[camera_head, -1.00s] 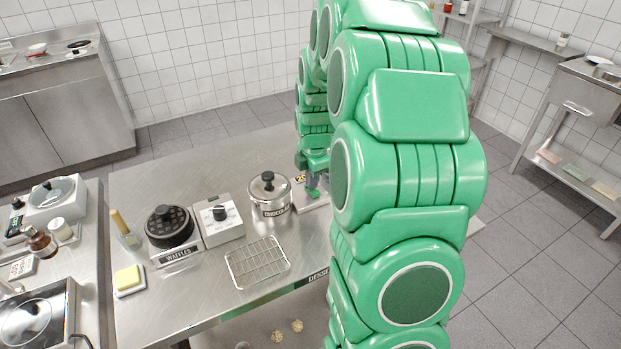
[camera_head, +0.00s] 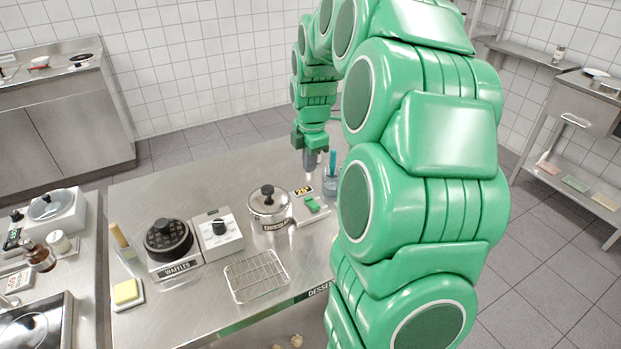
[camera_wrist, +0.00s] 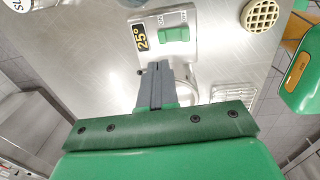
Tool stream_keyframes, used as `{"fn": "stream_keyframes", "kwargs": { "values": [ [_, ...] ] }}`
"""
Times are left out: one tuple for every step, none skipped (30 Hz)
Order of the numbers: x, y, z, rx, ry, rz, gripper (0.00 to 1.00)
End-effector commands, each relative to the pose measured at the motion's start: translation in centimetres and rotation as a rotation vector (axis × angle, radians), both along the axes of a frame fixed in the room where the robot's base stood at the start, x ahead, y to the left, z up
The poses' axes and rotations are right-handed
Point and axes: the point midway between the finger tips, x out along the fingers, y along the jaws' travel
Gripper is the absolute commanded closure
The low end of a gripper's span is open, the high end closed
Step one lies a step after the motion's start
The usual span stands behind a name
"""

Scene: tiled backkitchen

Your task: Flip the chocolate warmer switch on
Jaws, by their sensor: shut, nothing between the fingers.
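The chocolate warmer is a steel pot (camera_head: 268,206) with a black-knobbed lid and a chocolate label. Beside it on the right is a white switch box (camera_head: 300,218) with a green rocker switch (camera_head: 312,204) and a black display reading 25 in yellow. The wrist view shows the box with the rocker (camera_wrist: 175,34) and display (camera_wrist: 140,38) just beyond my fingertips. Which side of the rocker is pressed I cannot tell. My gripper (camera_head: 310,167) is shut and empty, behind the box and apart from it; its closed grey fingers show in the wrist view (camera_wrist: 155,70).
A jar with a blue-handled tool (camera_head: 331,180) stands right of the box. The table's back left is clear.

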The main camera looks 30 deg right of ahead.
Motion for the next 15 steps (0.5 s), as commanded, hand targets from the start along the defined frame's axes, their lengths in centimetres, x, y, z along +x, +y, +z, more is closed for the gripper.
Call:
{"fn": "stream_keyframes", "kwargs": {
  "values": [
    [0.3, 0.0, 1.0, -0.002, -0.006, 0.002, 1.00],
    [0.4, 0.0, 1.4, -0.002, -0.005, 0.002, 1.00],
    [0.4, 0.0, 1.9, -0.001, -0.002, 0.002, 1.00],
    [0.4, 0.1, 2.2, 0.000, 0.000, 0.002, 1.00],
    [0.4, 0.1, 2.5, 0.000, 0.000, 0.002, 1.00],
    [0.5, 0.0, 2.9, 0.000, 0.000, 0.002, 1.00],
    [0.5, 0.0, 3.2, 0.000, -0.001, 0.002, 1.00],
    [0.6, 0.0, 3.4, 0.000, -0.002, 0.001, 1.00],
    [0.6, 0.0, 3.7, 0.000, -0.002, 0.001, 1.00],
    [0.6, 0.0, 3.9, 0.000, -0.002, 0.001, 1.00],
    [0.6, 0.0, 4.0, 0.000, -0.002, 0.001, 1.00],
    [0.6, 0.0, 4.1, 0.000, -0.002, 0.001, 1.00],
    [0.6, 0.0, 4.2, 0.000, -0.001, 0.001, 1.00],
    [0.6, 0.0, 4.2, 0.000, -0.001, 0.001, 1.00],
    [0.6, 0.0, 4.2, 0.000, -0.001, 0.001, 1.00]
  ]
}}
